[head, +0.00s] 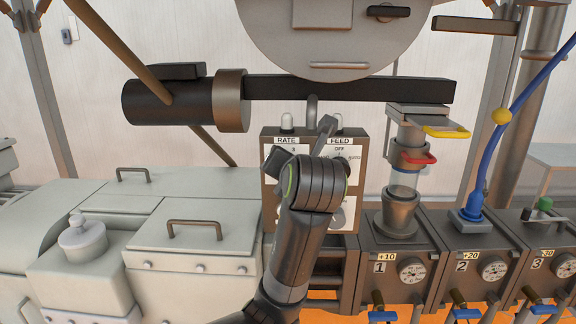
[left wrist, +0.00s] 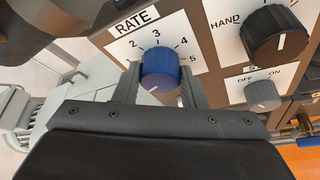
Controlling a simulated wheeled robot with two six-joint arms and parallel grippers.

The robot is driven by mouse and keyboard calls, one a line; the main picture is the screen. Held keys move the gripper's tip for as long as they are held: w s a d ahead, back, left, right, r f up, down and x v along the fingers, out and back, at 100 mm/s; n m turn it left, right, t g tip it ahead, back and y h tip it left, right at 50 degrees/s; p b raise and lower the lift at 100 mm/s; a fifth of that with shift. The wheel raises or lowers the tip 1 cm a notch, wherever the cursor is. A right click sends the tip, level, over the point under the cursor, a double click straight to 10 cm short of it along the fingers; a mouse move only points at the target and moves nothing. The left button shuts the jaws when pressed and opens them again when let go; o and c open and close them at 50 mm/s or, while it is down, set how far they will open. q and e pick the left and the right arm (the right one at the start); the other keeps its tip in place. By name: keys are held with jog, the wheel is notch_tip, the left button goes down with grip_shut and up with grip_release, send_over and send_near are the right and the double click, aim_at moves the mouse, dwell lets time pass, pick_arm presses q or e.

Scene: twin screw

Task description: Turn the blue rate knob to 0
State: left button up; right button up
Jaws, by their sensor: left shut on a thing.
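The blue rate knob (left wrist: 160,66) is in the middle of the left wrist view, on a white dial plate marked RATE (left wrist: 138,21). The numbers 2, 3, 4 and 5 show around it; the lower-left part of the scale is hidden. The knob's white pointer line faces down and slightly left. My left gripper (left wrist: 159,88) is shut on the knob, one finger on each side. In the head view my left arm (head: 312,190) hides the knob; the RATE label (head: 287,140) shows above it. My right gripper is not in view.
A black knob (left wrist: 276,34) with a HAND mark sits right of the rate dial, and a grey OFF/ON knob (left wrist: 263,96) is below it. In the head view a black motor (head: 160,103) is above left, and gauged stations (head: 410,273) stand right.

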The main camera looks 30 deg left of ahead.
pick_arm(q)
jog(key=shift+r, duration=0.2)
jog(key=o, duration=1)
jog(key=shift+w+f, duration=0.1)
jog(key=shift+f, duration=0.05)
jog(key=shift+b+v, duration=2.15)
jog(key=shift+v, duration=6.6)
jog(key=shift+f, duration=0.1)
